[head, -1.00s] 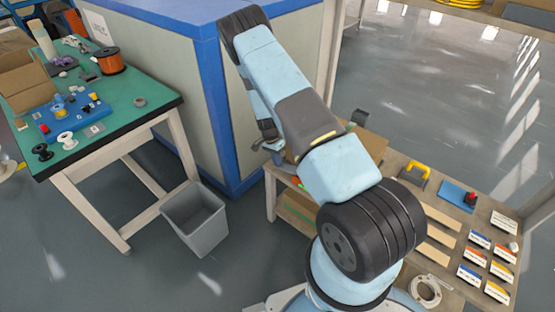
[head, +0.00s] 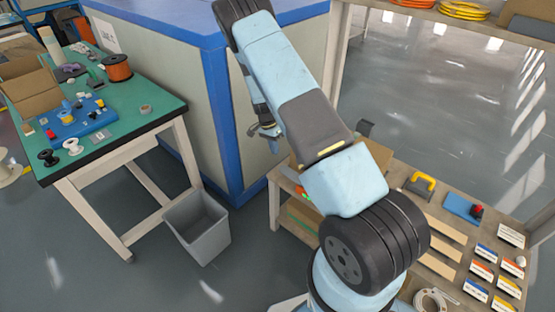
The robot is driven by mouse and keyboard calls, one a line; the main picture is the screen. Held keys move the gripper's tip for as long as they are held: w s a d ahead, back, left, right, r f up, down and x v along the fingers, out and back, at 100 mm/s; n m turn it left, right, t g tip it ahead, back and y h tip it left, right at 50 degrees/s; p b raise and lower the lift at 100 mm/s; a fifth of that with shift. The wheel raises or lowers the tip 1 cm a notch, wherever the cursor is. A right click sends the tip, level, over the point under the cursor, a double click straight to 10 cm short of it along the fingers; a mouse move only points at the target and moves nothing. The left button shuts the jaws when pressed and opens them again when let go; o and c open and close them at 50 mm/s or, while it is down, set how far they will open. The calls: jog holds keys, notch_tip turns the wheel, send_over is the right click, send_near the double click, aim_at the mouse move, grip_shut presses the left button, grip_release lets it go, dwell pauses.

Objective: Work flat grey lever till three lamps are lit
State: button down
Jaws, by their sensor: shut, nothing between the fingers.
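My gripper (head: 268,133) shows small and dark to the left of my forearm, in front of the blue-framed grey cabinet. It is shut and empty, above and apart from the left end of the wooden bench (head: 452,258). Small green and orange spots (head: 304,194) show at that end, partly behind my arm; I cannot tell if they are lamps. My arm hides much of the bench's left part.
The bench also bears a yellow handle (head: 422,182), a blue board with a red knob (head: 463,207) and several labelled cards. A green-topped table (head: 150,122) with spools stands left, a grey bin (head: 197,228) beside it. The cabinet (head: 225,105) stands close behind my gripper.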

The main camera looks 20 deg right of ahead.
jog(key=shift+v, duration=1.5)
jog(key=shift+w+a+f, duration=0.1)
